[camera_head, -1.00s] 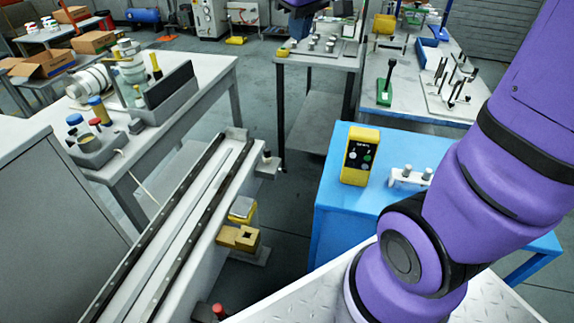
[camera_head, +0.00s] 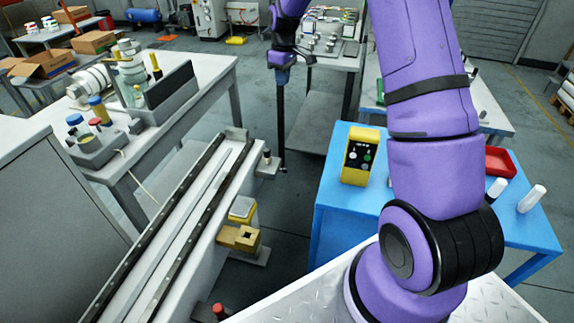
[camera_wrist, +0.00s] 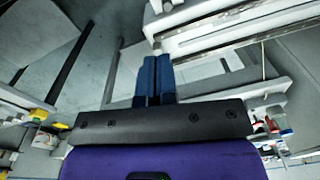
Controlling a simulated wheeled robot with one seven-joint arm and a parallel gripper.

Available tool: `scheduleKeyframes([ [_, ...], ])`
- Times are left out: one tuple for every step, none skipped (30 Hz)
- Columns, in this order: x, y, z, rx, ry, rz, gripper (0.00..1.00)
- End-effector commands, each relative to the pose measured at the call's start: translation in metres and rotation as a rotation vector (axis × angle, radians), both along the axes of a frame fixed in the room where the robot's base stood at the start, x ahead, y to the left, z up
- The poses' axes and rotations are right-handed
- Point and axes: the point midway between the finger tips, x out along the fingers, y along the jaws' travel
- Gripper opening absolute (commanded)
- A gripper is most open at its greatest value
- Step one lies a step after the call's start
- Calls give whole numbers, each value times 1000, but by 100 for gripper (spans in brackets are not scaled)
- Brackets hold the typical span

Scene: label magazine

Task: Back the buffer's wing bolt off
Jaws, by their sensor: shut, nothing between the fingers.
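My gripper (camera_wrist: 153,80) shows in the wrist view as two blue fingers side by side, shut and empty. In the head view its dark end (camera_head: 284,60) hangs in the air beyond the far end of the rail. A pale bracket (camera_head: 267,167) with a small dark-topped post stands at that end of the long rail (camera_head: 190,215). In the wrist view a small pale tip (camera_wrist: 157,49) lies just beyond my fingertips, by the rail's end. I cannot make out clearly which part is the buffer's wing bolt. No contact with my fingers is clear.
A yellow box with buttons (camera_head: 359,156) stands on the blue table (camera_head: 335,190) at right. A brass-coloured block (camera_head: 240,238) juts from the rail's side. A grey bench (camera_head: 185,110) stands left, with jars and blocks. The floor between rail and blue table is open.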

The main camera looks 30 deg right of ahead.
Motion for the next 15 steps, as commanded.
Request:
scheduleKeyframes([
  [7, -6, -20, 8, 15, 12, 0],
  [11, -9, -29, 12, 21, 20, 0],
  [16, -12, -43, 17, 30, 31, 0],
  [20, -15, -53, 21, 36, 41, 0],
  [23, -18, -63, 26, 42, 49, 0],
  [27, -21, -77, 32, 50, 60, 0],
  [29, -24, -88, 37, 57, 69, 0],
  [32, -27, -99, 41, 63, 77, 0],
  [35, -30, -113, 49, 71, 87, 0],
  [38, -33, -124, 54, 76, 97, 0],
  [39, -35, -135, 58, 81, 105, 0],
  [42, -38, -150, 66, 88, 116, 0],
  [43, -41, -161, 72, 94, 124, 0],
  [44, -43, -172, 78, 99, 131, 0],
  [45, -46, -187, 85, 106, 142, 0],
])
